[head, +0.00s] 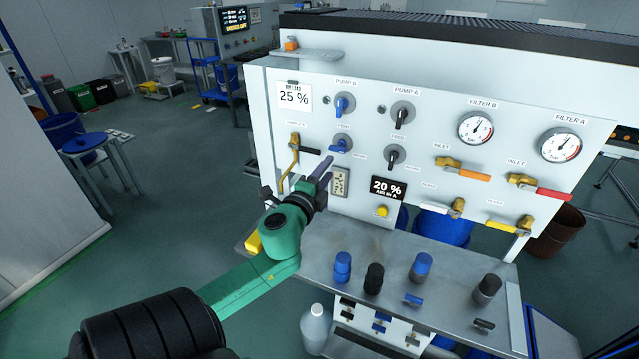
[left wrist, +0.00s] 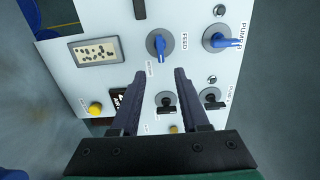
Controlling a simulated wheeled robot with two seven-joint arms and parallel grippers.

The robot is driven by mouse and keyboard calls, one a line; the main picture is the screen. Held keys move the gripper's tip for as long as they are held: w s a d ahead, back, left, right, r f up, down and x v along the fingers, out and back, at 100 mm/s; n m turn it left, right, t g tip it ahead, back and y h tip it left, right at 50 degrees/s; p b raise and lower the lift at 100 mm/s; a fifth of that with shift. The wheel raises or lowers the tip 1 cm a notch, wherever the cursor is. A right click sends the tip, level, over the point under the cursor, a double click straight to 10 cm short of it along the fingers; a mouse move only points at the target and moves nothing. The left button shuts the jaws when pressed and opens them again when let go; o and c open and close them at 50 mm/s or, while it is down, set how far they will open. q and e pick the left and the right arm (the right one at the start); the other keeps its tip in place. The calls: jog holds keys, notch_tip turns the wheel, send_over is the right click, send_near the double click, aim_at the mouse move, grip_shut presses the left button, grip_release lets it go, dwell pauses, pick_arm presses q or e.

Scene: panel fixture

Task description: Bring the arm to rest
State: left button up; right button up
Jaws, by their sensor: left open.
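My left gripper (head: 320,172) is in front of the white panel (head: 365,190), close to the small framed window at the panel's lower left. Its fingers are apart with nothing between them, and they also show in the left wrist view (left wrist: 155,100) as two dark fingers pointing at the panel. In that view the blue feed knob (left wrist: 160,45) lies beyond the fingertips, and whether a finger touches the panel cannot be told. The green arm (head: 245,290) comes in from the lower left. My right gripper is in neither view.
A metal shelf (head: 350,250) below the panel carries blue and black caps. Valve handles, including a yellow one (head: 291,165), stick out from the panel. A blue stool (head: 85,142) stands at far left. Open green floor (head: 190,170) lies left of the panel.

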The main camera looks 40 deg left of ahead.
pick_arm(q)
jog(key=v, duration=0.4)
dwell(0.3)
